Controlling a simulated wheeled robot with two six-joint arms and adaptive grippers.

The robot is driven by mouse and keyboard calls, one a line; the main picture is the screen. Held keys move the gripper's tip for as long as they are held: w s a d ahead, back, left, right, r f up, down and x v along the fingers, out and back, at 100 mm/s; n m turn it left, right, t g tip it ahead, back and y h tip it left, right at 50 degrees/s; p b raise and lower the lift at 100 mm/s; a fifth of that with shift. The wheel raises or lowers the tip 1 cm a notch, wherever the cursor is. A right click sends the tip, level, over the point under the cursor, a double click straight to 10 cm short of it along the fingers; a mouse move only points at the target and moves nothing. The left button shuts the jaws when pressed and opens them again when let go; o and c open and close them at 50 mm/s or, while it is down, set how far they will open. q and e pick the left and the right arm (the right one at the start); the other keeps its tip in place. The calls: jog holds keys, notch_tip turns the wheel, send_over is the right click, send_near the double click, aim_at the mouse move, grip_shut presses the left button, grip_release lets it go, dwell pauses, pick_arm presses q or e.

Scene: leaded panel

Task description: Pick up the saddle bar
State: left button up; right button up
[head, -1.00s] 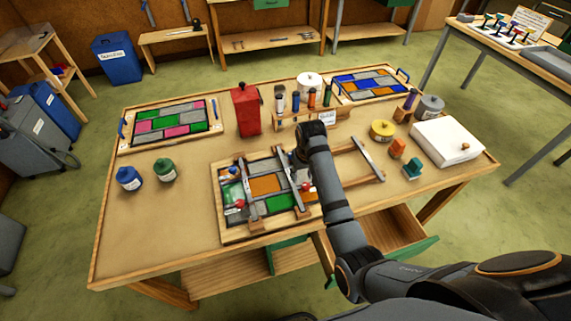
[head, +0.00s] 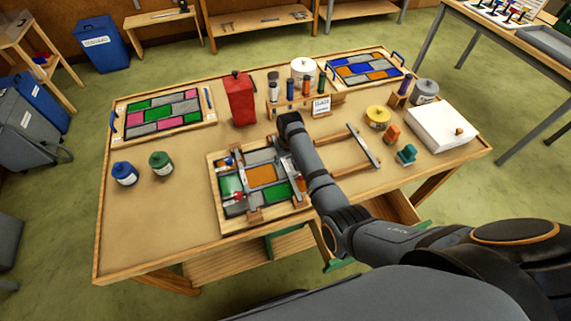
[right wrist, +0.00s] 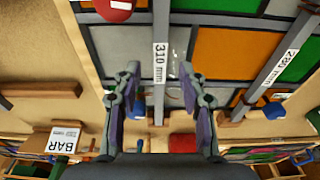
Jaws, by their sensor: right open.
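A long grey metal bar (right wrist: 160,28) labelled 310 mm runs between the fingers of my right gripper (right wrist: 159,72) in the right wrist view. The fingers are open, one on each side of it, and do not visibly grip it; their height above it is unclear. A second grey bar (right wrist: 277,64) labelled 280 mm lies to the right, slanting over the panel. In the head view bars cross the leaded panel (head: 262,175), and my right forearm hides part of the panel's right side. A further bar (head: 362,147) lies right of my arm. My left gripper is not in view.
Red (right wrist: 116,9) and blue (right wrist: 273,110) knobs stand near the bars. A block labelled BAR (right wrist: 63,141) is at lower left. A red canister (head: 240,98), bottle rack (head: 300,105) and white box (head: 442,128) stand around the panel. The table's left part is mostly clear.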

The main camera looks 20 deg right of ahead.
aim_at(286, 166)
jog(key=shift+w+f, duration=0.1)
jog(key=shift+f, duration=0.85)
jog(key=shift+w+f, duration=0.15)
jog(key=shift+f, duration=0.05)
grip_shut()
jog(key=shift+r, duration=0.15)
